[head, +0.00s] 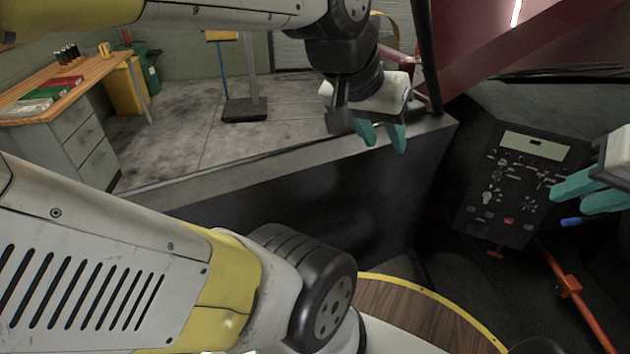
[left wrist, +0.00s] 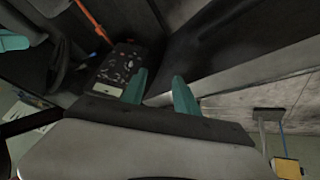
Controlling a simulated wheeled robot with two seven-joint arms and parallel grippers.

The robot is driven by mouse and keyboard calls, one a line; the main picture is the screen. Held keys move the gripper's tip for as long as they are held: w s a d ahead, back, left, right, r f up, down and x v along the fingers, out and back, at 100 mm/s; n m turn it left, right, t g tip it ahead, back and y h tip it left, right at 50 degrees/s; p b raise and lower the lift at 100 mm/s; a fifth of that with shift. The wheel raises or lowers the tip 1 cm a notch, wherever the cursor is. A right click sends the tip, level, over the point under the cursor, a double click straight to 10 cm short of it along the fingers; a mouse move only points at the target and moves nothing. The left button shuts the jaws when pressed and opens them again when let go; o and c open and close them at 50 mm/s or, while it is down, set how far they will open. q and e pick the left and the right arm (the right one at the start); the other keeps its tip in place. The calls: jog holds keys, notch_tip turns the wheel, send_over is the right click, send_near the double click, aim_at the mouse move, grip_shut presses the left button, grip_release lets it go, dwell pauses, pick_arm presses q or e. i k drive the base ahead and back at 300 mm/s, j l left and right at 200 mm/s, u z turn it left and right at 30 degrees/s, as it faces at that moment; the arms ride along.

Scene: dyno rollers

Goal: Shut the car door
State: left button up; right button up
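A dark panel with a grey top edge (head: 330,205), which looks like the inner side of the car door, crosses the middle of the head view. The grey edge also shows in the left wrist view (left wrist: 255,72). My left gripper (head: 385,148) is over this edge near its right end, fingers apart and empty. Its two teal fingers also show in the left wrist view (left wrist: 158,95). Whether they touch the door is unclear. My right gripper (head: 567,202) is at the right, in front of the control panel; its fingers overlap in view. The door's hinge and latch cannot be made out.
A control panel (head: 515,185) and an orange-red lever (head: 570,285) are inside the car at the right. A dark red beam (head: 500,55) rises above.

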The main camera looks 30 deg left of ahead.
aim_at(344, 194)
jog(key=u, duration=1.65)
jog(key=i+j+u, duration=0.2)
jog(key=j+u, duration=0.2)
jog(key=j, duration=0.2)
jog(key=i+j+u, duration=0.15)
jog(key=i+j, duration=0.1)
jog(key=j, duration=0.2)
jog(key=i+j+z, duration=0.15)
jog(key=j+z, duration=0.8)
jog(key=k, duration=0.05)
